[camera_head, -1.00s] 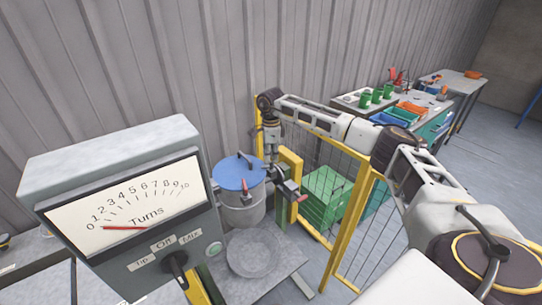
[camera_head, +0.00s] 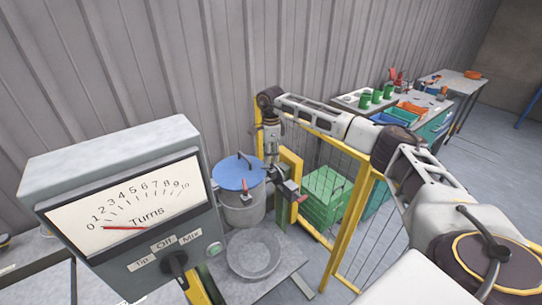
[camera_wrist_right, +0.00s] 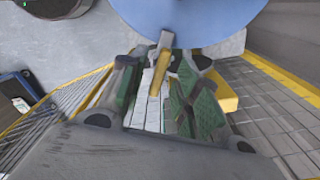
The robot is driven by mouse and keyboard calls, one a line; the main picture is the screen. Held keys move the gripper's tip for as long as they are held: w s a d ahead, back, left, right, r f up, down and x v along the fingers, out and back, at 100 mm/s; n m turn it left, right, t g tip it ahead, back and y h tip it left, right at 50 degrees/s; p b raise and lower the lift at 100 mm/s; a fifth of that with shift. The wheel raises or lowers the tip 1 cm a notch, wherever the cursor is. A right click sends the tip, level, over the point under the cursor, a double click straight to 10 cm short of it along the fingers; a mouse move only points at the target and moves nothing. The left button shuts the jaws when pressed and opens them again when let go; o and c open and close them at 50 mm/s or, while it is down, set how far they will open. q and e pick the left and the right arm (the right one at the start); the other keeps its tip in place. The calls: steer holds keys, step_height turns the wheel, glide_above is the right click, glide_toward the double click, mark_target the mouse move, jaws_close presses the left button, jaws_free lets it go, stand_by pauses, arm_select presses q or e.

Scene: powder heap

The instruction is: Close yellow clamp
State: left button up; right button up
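The yellow clamp (camera_wrist_right: 159,66) shows in the right wrist view as a narrow bar by the blue lid (camera_wrist_right: 190,18), running down between my fingers. My right gripper (camera_wrist_right: 163,88), with green finger pads, is open around it, with gaps at the sides. In the head view my right gripper (camera_head: 271,158) points down at the back right rim of the blue lid (camera_head: 236,172) on the grey pot (camera_head: 243,210). The clamp cannot be made out there. My left gripper is not in view.
A dial box (camera_head: 125,215) marked Turns stands at the left front. A red clamp (camera_head: 245,186) sits at the lid's front. A yellow fence post (camera_head: 347,232) and green crates (camera_head: 325,197) are at the right. A round dish (camera_head: 254,256) lies below the pot.

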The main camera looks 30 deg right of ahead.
step_height(320, 180, up, 11)
steer(key=shift+r, duration=0.2)
stand_by(0.4)
stand_by(0.7)
steer(key=shift+d, duration=0.1)
stand_by(0.7)
